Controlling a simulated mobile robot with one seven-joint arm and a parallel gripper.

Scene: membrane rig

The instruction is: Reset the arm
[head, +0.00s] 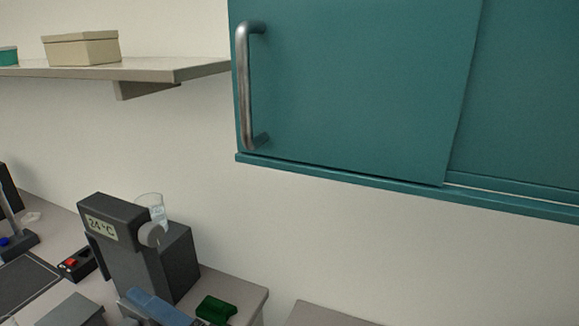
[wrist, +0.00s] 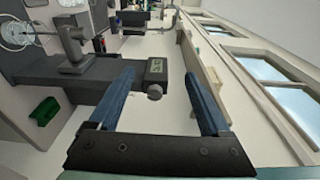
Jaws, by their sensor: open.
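My gripper (wrist: 160,75) shows in the wrist view with its two blue fingers spread wide apart. Nothing is held between them. Beyond the fingers is the dark device with the 24 °C display; its display head (wrist: 156,70) shows in the gap. I cannot tell how far it is from the fingertips. In the head view a blue piece at the bottom edge, in front of the device, looks like part of my gripper, but most of it is cut off.
In the head view the dark device (head: 178,262) stands on the counter with a clear beaker (head: 152,208) by its top. A green object (head: 215,309) lies at the counter's right end. A teal cabinet (head: 350,90) hangs upper right; a shelf (head: 150,69) with boxes is upper left.

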